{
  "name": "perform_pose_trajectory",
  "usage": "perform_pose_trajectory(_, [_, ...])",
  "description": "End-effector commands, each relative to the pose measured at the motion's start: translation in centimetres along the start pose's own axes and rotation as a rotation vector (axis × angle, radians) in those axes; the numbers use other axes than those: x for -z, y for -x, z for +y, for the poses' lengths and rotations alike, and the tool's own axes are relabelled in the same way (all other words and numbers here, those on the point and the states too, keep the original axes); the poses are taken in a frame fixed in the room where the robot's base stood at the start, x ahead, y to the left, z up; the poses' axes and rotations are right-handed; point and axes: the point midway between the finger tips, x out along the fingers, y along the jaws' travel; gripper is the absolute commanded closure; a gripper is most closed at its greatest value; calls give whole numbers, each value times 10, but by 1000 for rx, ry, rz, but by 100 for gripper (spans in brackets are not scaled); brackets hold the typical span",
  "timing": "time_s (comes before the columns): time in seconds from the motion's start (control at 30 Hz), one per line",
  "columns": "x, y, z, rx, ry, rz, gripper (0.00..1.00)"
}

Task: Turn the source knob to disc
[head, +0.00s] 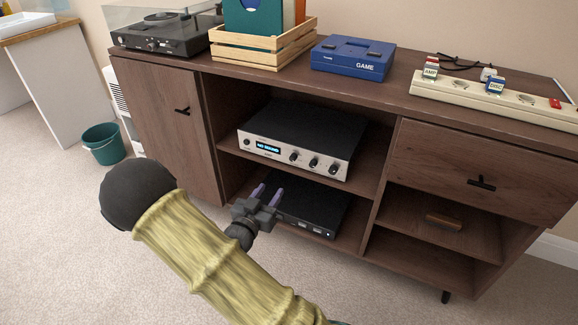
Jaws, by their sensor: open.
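A silver-fronted amplifier (300,145) with a black top sits on the middle shelf of the brown cabinet. Its front has a small lit blue display (268,147), whose text is too small to read surely. To the right of it is a row of three dark knobs: a left knob (294,157), a middle knob (314,162) and a right knob (333,167). Their labels and pointers are too small to read, so I cannot tell which is the source knob. My gripper (267,193) is open and empty, in front of the cabinet and lower than the knobs, its purple fingers apart.
A black box (318,205) lies on the shelf below, partly behind my gripper. The cabinet top (400,88) holds a turntable (160,35), a wooden crate (262,55), a blue GAME box (352,58) and a power strip (455,92) with labelled plugs.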

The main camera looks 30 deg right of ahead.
Motion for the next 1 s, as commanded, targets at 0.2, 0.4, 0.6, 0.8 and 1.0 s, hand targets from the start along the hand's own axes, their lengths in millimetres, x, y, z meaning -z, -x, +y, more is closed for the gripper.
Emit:
perform_pose_trajectory(0.2, [-4,-40,0,-3,-4,0,58])
perform_pose_trajectory(0.4, [-4,-75,0,-3,-4,1,58])
perform_pose_trajectory(0.6, [-4,-110,0,-3,-4,1,58])
perform_pose_trajectory(0.8, [-2,-136,0,0,-2,0,58])
perform_pose_trajectory(1.0, [0,-143,0,1,-1,0,58])
